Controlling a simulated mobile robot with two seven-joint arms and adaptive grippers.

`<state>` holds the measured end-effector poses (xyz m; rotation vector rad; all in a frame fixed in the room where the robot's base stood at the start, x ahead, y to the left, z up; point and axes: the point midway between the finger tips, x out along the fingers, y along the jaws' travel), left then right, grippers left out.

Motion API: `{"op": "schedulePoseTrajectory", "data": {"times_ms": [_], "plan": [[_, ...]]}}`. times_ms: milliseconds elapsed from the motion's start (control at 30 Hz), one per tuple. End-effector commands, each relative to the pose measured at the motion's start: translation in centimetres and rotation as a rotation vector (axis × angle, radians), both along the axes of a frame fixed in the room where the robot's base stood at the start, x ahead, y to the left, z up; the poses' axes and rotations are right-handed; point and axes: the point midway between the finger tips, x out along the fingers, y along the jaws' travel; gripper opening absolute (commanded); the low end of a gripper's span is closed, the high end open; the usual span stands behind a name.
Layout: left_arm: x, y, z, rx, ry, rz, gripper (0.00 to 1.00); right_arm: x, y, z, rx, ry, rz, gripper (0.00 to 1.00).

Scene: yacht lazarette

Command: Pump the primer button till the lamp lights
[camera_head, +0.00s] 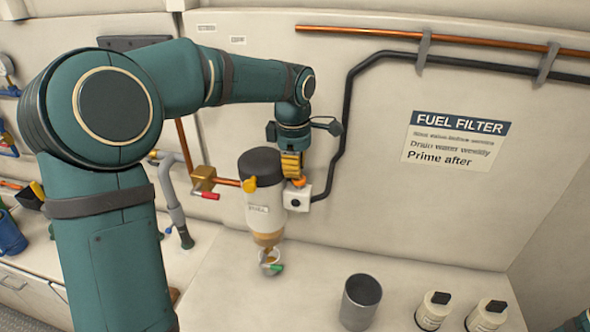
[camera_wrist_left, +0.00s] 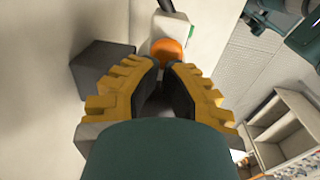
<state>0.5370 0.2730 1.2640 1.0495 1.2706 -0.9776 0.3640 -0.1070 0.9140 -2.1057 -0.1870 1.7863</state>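The fuel filter has a dark cap (camera_head: 262,163) and a pale body (camera_head: 262,208) against the wall. An orange button (camera_head: 299,182) sits at its upper right; it also shows in the left wrist view (camera_wrist_left: 166,49). Beside it is a small white box (camera_head: 303,203) with a dark round spot; I see no glow there. My left gripper (camera_head: 291,173) points down just above the button, its yellow fingers drawn together with nothing seen between them. In the left wrist view the button lies just beyond the fingertips; I cannot tell if they touch. My right gripper is out of view.
A copper pipe with a brass valve and red handle (camera_head: 206,195) joins the filter at left. A grey metal cylinder (camera_head: 360,301) and two white bottles (camera_head: 433,311) stand at front right. A sign (camera_head: 456,140) hangs on the wall.

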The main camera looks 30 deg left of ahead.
Motion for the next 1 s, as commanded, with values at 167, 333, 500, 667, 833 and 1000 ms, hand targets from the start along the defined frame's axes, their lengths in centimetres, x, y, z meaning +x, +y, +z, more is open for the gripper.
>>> {"op": "schedulePoseTrajectory", "data": {"times_ms": [167, 333, 500, 667, 833, 1000], "plan": [[0.0, 0.0, -0.9, 0.000, 0.001, 0.001, 0.00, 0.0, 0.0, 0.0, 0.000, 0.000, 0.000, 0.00], [0.1, 0.0, -1.0, 0.000, 0.000, 0.000, 0.00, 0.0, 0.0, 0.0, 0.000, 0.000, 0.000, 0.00], [0.1, 0.0, -1.0, 0.000, 0.000, 0.000, 0.00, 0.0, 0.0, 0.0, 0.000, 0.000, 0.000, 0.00], [0.0, 0.0, -2.4, 0.001, 0.001, -0.001, 0.00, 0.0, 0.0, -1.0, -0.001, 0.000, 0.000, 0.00], [0.1, 0.0, -3.1, 0.000, 0.000, 0.000, 0.00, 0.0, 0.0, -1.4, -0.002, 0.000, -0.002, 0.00], [0.1, 0.0, -3.0, 0.000, 0.001, 0.001, 0.00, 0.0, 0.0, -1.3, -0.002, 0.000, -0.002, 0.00]]}}
